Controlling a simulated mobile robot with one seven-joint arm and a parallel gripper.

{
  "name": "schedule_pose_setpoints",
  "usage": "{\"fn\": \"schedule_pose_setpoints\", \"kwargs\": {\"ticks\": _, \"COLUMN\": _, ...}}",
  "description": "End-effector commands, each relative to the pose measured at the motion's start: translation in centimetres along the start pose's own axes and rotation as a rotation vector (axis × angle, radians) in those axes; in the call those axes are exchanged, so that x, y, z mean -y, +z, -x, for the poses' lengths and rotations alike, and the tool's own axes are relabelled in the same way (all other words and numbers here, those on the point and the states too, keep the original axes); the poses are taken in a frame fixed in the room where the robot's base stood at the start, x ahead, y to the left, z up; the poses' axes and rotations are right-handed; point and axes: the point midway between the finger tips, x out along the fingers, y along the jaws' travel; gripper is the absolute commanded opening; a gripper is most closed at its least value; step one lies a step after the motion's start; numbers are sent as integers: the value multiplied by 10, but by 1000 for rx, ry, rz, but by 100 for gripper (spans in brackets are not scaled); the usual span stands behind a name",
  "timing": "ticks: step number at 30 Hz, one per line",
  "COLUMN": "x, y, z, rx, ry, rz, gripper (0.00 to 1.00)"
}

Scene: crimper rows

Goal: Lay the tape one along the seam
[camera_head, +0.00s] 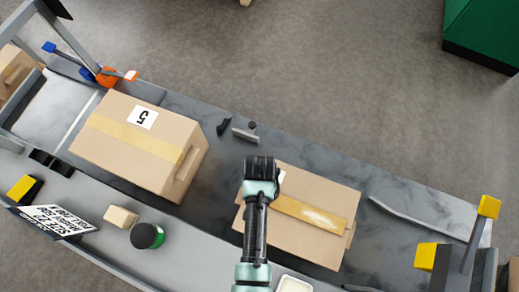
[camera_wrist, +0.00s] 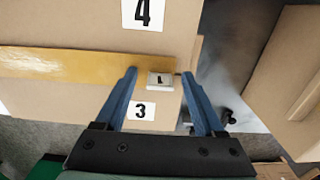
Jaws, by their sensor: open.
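A cardboard box (camera_head: 250,215) lies under my arm on the grey bench, with a yellow-brown tape strip (camera_head: 310,214) along its top. In the wrist view, the box top (camera_wrist: 80,35) has a label 4 (camera_wrist: 143,14), and a glossy tape strip (camera_wrist: 70,65) runs to the edge beside my gripper. A small pale piece (camera_wrist: 160,79), with a mark like a 1, shows between the blue fingers at the strip's end. My gripper (camera_wrist: 160,72) is open; whether it touches the piece I cannot tell. A label 3 (camera_wrist: 141,111) shows nearer. In the head view my wrist hides the fingertips.
Another taped box (camera_head: 145,155), labelled 5, stands left on the bench. A white tray (camera_head: 295,285) is at the bottom. Yellow-capped posts (camera_head: 488,206) stand at right.

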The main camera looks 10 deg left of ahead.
Motion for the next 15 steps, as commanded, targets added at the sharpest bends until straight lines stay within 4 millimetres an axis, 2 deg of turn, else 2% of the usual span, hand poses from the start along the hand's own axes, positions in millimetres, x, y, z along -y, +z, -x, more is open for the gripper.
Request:
{"fn": "schedule_pose_setpoints", "kwargs": {"ticks": 5, "x": 0, "y": 0, "z": 3, "rx": 0, "ry": 0, "rz": 0, "gripper": 71}}
{"fn": "schedule_pose_setpoints", "kwargs": {"ticks": 8, "x": 0, "y": 0, "z": 13, "rx": -2, "ry": -1, "rz": 0, "gripper": 71}}
{"fn": "schedule_pose_setpoints", "kwargs": {"ticks": 15, "x": 0, "y": -1, "z": 60, "rx": -5, "ry": -1, "rz": 0, "gripper": 71}}
